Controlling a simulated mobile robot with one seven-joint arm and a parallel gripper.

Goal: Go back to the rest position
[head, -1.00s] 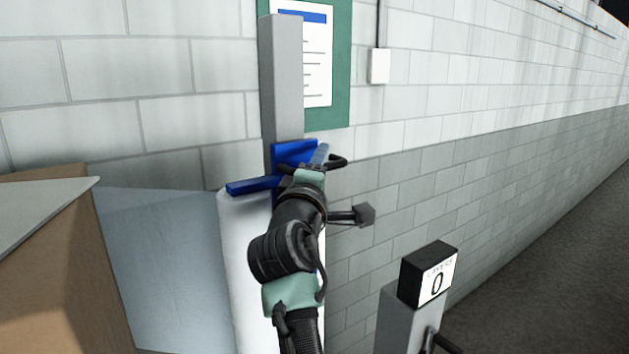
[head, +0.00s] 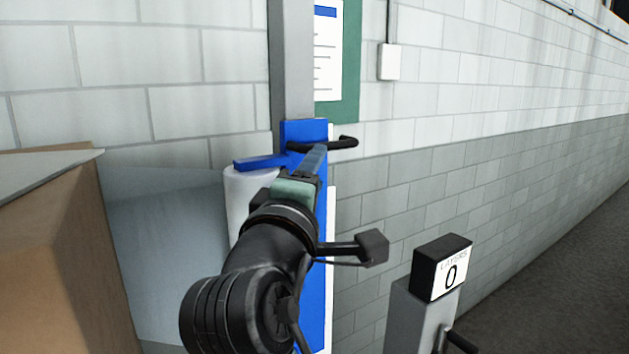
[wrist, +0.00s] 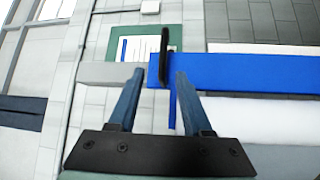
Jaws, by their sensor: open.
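My gripper (head: 318,152) is stretched out in front of the blue carriage (head: 305,131) on the grey post. In the wrist view my gripper (wrist: 160,76) has two blue-grey fingers spread apart with nothing held between them. A black handle (head: 343,143) sticks out of the carriage to the right, at the fingertips in the head view. The handle (wrist: 164,50) also shows in the wrist view, just beyond the gap between the fingertips. I cannot tell how far it is from them. My arm hides part of the blue column below.
A white film roll (head: 237,200) stands beside the post (head: 292,60). A cardboard box (head: 50,250) and a pale wrapped surface (head: 165,240) are at left. A small post with a black box reading "LAYERS 0" (head: 440,268) stands at right. A block wall is behind; floor is open far right.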

